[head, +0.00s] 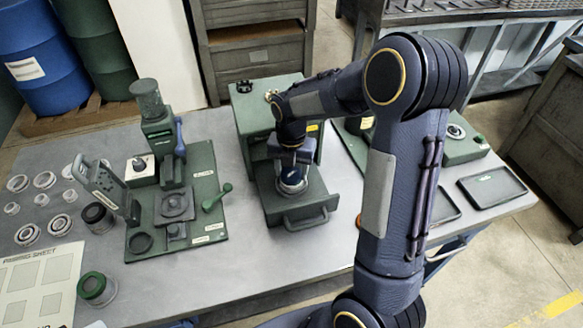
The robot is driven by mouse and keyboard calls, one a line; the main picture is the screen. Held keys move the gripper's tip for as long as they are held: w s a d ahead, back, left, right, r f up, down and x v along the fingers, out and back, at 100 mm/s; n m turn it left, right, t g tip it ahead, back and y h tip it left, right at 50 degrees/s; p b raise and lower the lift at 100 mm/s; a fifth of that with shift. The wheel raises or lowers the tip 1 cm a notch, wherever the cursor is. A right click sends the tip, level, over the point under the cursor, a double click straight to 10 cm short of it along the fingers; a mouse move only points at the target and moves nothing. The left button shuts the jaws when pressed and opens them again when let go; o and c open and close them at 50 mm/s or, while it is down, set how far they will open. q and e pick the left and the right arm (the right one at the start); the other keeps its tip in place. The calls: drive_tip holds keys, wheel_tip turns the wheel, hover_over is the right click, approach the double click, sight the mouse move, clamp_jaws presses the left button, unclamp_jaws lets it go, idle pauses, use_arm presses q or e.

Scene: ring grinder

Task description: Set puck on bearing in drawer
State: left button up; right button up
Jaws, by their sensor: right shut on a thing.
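My right gripper (292,160) reaches down over the open drawer (308,215) of the green cabinet (246,116). It is shut on a small round thing, apparently the puck (292,184), which shows dark blue with a pale rim just below the fingers. The puck is low over the drawer's inside. I cannot tell whether it touches the bearing; the bearing is hidden or cannot be told apart from it at this size. My left gripper is not in view.
A green press stand (178,205) with a lever is left of the drawer. Several metal rings (44,180) and a printed sheet (40,285) lie at the left. Black trays (492,187) lie at the right. The table front (230,265) is mostly clear.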

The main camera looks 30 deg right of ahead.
sight(291, 173)
drive_tip(key=shift+f, duration=0.15)
drive_tip(key=o, duration=1)
drive_tip(key=shift+c, duration=0.2)
wheel_tip(291, 173, up, 11)
drive_tip(key=s+r+m+t+y, duration=0.2)
drive_tip(key=s+r+m, duration=0.2)
drive_tip(key=s+m, duration=0.35)
drive_tip(key=s+a+f+m+t+y, duration=0.1)
drive_tip(key=s+a+m, duration=0.2)
drive_tip(key=s+m, duration=0.4)
drive_tip(key=s+a+f+m+t, duration=0.2)
drive_tip(key=s+a+m, duration=0.2)
drive_tip(key=m, duration=1)
drive_tip(key=s, duration=0.3)
drive_tip(key=shift+s+a+m+t+y+b, duration=0.2)
drive_tip(key=shift+s+m+t+y+b, duration=0.1)
drive_tip(key=shift+s+m+y, duration=0.1)
